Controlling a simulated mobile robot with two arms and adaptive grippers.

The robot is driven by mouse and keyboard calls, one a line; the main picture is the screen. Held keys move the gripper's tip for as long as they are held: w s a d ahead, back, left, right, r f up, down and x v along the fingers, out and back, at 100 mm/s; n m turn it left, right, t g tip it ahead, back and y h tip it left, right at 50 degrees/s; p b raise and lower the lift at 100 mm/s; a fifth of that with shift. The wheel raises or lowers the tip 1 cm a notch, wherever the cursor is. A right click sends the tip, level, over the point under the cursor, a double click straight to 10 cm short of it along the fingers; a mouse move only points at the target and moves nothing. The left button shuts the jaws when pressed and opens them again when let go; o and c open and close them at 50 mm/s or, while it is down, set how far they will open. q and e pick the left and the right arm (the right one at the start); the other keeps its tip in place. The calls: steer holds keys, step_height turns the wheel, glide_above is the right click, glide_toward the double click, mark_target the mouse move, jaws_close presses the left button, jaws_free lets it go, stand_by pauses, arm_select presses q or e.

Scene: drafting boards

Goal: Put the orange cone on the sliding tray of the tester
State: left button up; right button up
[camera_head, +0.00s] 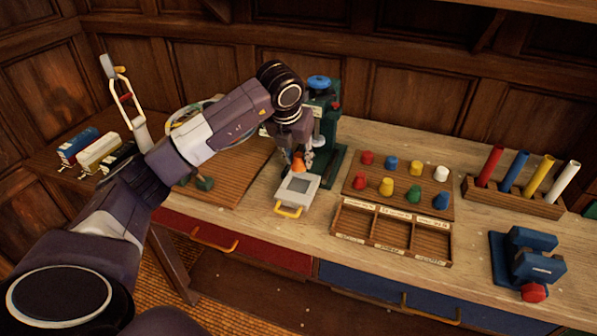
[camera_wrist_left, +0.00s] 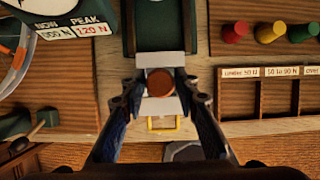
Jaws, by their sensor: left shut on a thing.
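My left gripper (camera_head: 302,160) is shut on the orange cone (camera_head: 298,165). In the left wrist view the fingers stand on either side of the cone (camera_wrist_left: 160,82), seen end-on as a brownish-orange disc. The tester (camera_head: 326,120) is a green press with a blue knob. Its pale sliding tray (camera_head: 306,197) is pulled out at the front, with a dark square and a yellow handle (camera_head: 288,211). The cone is over the back part of the tray; I cannot tell whether it touches. The tray also shows below the cone in the wrist view (camera_wrist_left: 160,106). My right gripper is out of view.
Several coloured cones stand on a wooden board (camera_head: 405,187) right of the tester, behind a three-compartment sorting box (camera_head: 391,232). A rack (camera_head: 512,196) of coloured tubes and a blue device (camera_head: 527,262) lie further right. A display (camera_wrist_left: 72,22) reads a peak of 120 N.

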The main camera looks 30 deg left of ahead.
mark_target(298, 171)
arm_select(q)
step_height(298, 171, down, 2)
steer(key=shift+f, duration=0.25)
step_height(298, 171, down, 3)
steer(key=shift+f+p, duration=0.1)
steer(key=shift+p, duration=0.45)
steer(key=shift+f, duration=0.15)
steer(key=shift+f, duration=0.1)
steer(key=o, duration=1.1)
steer(key=shift+o, duration=0.2)
